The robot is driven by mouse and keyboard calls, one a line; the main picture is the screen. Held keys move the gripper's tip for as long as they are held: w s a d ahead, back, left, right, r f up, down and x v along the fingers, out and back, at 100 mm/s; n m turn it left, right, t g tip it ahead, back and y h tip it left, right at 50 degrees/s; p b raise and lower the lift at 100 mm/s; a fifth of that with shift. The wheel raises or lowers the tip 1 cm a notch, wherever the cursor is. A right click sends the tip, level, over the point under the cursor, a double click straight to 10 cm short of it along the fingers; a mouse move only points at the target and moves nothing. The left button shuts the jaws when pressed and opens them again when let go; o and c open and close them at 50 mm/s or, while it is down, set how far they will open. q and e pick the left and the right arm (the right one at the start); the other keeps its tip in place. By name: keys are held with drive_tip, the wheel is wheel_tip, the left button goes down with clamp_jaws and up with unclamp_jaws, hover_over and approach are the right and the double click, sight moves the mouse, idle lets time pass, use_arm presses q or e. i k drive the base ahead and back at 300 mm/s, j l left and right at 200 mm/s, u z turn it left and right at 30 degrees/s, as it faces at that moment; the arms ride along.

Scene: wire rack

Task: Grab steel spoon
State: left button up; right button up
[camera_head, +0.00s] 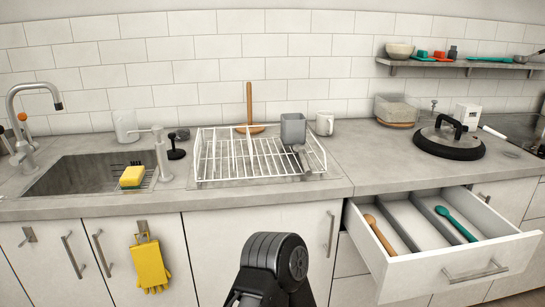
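A white wire rack (225,160) stands on the counter. A grey cup (293,127) is at its right back. A small greyish shape (299,151) below the cup may be the steel spoon, but it is too small to tell. The open drawer (463,268) has a wooden spoon (381,236) in its left compartment and a teal spoon (456,223) in its right one. A dark part of my own body stands at the bottom middle. No gripper fingers are visible.
The drawer juts out in front of the right counter. A sink (90,174) with a yellow sponge (133,176) is at left. A white mug (324,123) stands behind the rack's right side, and a black-handled lid (449,140) lies at right. The counter between rack and lid is clear.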

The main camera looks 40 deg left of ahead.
sight(299, 148)
drive_tip(key=u, duration=1.6)
drive_tip(key=i+l, duration=0.2)
drive_tip(key=l, duration=0.15)
drive_tip(key=i+l, duration=0.15)
drive_tip(key=l, duration=0.25)
drive_tip(key=i+l, duration=0.2)
drive_tip(key=l, duration=0.15)
drive_tip(key=k, duration=0.65)
drive_tip(key=z, duration=1.85)
drive_tip(key=k+j, duration=0.1)
drive_tip(key=j, duration=1.6)
drive_tip(key=k, duration=0.05)
